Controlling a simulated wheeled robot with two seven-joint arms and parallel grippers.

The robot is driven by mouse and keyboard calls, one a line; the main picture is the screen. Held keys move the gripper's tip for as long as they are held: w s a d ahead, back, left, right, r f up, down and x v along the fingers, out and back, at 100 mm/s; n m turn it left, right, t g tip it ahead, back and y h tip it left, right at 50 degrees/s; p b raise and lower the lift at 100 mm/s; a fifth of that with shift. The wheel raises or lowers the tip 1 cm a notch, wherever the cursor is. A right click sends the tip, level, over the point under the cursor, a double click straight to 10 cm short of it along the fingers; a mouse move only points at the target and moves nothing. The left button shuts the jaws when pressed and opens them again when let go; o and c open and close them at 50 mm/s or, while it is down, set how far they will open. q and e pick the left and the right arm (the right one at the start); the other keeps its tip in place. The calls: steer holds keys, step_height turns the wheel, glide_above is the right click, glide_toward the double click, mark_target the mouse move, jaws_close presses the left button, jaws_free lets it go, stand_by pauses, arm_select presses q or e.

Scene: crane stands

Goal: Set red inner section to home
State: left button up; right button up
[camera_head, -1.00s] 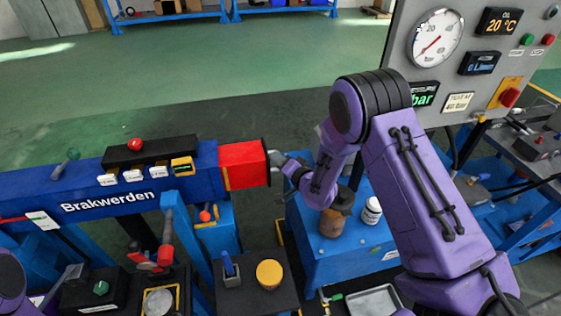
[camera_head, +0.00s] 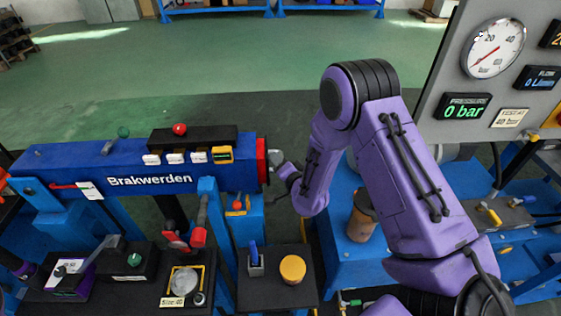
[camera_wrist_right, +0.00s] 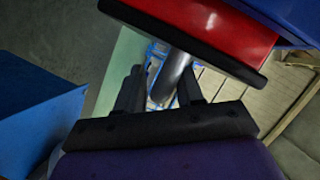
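The red inner section (camera_head: 262,161) shows as a short red band at the right end of the blue outer boom (camera_head: 120,168) marked "Brakwerden". It is almost fully inside the boom. My right gripper (camera_head: 279,170) is at the end of the red section. In the right wrist view, the red section (camera_wrist_right: 215,25) with its dark end plate is at the top. A grey metal rod (camera_wrist_right: 172,75) from that plate stands between the parted fingers of my right gripper (camera_wrist_right: 160,85), with a gap beside the left finger.
A black block with a red button (camera_head: 180,129) and white labels sits on the boom. Below are a black stand with a yellow button (camera_head: 292,268) and a blue lever (camera_head: 254,255). A brown jar (camera_head: 361,218) stands at right, near my right arm. A gauge panel (camera_head: 440,70) is behind.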

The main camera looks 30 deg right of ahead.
steer(key=shift+w+r, duration=0.1)
steer(key=shift+r, duration=0.05)
stand_by(0.3)
steer(key=shift+s, duration=0.4)
steer(key=b+v, duration=0.2)
steer(key=v, duration=0.8)
